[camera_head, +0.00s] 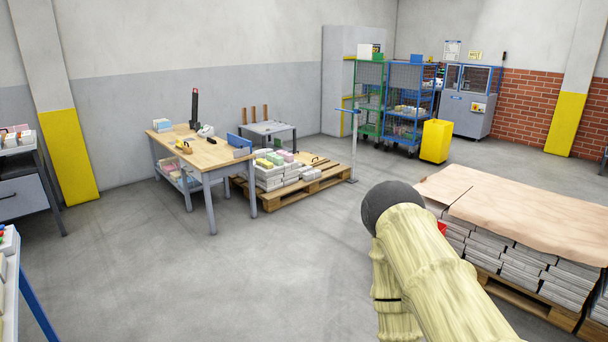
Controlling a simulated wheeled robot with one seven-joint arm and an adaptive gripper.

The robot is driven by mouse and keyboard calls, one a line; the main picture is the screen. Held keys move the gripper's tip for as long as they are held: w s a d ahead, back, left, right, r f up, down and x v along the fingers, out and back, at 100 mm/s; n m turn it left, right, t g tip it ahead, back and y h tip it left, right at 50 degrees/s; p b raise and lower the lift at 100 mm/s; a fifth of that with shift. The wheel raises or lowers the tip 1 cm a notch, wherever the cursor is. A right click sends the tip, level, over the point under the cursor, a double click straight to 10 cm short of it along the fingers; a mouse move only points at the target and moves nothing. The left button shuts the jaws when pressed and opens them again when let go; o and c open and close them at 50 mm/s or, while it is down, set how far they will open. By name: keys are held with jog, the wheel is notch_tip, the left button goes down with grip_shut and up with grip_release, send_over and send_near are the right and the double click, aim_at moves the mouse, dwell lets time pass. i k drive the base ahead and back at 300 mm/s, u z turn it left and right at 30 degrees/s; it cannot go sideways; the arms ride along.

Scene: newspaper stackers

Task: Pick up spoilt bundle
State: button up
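Stacked newspaper bundles (527,267) fill a pallet at the right under a brown paper sheet (520,208). Other bundles (272,180), white with some pink, green and yellow tops, sit on a wooden pallet (296,194) beside the workbench. I cannot tell which bundle is spoilt. My arm, in a cream sleeve with a dark rounded part, reaches up from the bottom right and hides the left part of the right stack. My gripper's fingers do not show.
A wooden-topped workbench (208,157) with tools stands left of centre. A yellow bin (435,141) and blue cage trolley (407,105) stand at the back. Racks with small items edge the left side. The grey floor (190,285) in front is clear.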

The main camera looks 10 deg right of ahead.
aim_at(302, 170)
jog(key=z, duration=0.45)
jog(key=i, duration=6.9)
jog(key=z, duration=0.2)
